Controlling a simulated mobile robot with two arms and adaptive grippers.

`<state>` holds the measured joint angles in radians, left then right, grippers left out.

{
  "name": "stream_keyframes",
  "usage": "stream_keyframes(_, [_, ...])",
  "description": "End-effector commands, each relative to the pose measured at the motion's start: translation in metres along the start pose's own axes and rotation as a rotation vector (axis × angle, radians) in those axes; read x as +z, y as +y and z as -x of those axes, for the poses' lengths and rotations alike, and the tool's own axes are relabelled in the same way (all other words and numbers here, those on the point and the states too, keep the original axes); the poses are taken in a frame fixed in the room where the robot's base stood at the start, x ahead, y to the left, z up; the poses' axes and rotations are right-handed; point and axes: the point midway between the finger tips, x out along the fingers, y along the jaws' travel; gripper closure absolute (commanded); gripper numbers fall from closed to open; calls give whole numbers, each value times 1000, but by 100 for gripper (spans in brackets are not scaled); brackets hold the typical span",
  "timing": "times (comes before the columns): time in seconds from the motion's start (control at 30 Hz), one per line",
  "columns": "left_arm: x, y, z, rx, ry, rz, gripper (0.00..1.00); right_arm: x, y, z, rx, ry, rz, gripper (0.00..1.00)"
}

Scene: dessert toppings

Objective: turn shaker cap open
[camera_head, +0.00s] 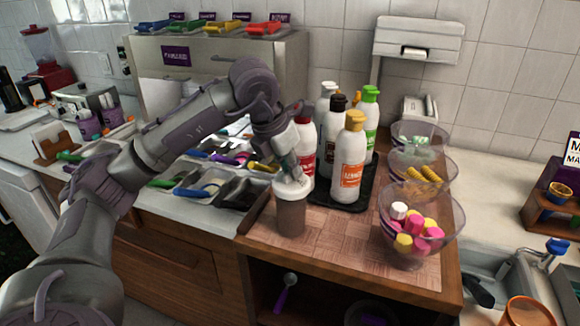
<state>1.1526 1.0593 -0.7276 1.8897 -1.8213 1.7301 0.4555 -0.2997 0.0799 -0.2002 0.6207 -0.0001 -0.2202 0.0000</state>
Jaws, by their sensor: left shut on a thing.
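The shaker (291,212) stands upright on the wooden board in the head view, with a brownish, see-through body. Its white cap (293,187) is on top. My left gripper (291,172) reaches down onto the cap from above and is shut on it. The fingertips hide part of the cap, and I cannot tell how far the cap is turned. My right gripper is not in the picture.
Several sauce bottles (350,160) stand on a black tray (340,200) just right of the shaker. A clear bowl of colourful sweets (415,235) is at the right front. Topping bins with scoops (200,188) lie to the left. The board (330,240) is clear in front of the tray.

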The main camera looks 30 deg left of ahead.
Motion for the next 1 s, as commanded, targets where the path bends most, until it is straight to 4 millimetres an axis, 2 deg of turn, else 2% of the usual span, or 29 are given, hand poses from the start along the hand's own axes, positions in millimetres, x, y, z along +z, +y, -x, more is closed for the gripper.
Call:
stream_keyframes(0.5, [0, -2, 0, 143, 0, 344, 100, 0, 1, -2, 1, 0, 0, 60])
stream_keyframes(1.0, [0, -1, 0, 176, 1, 425, 100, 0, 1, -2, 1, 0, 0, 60])
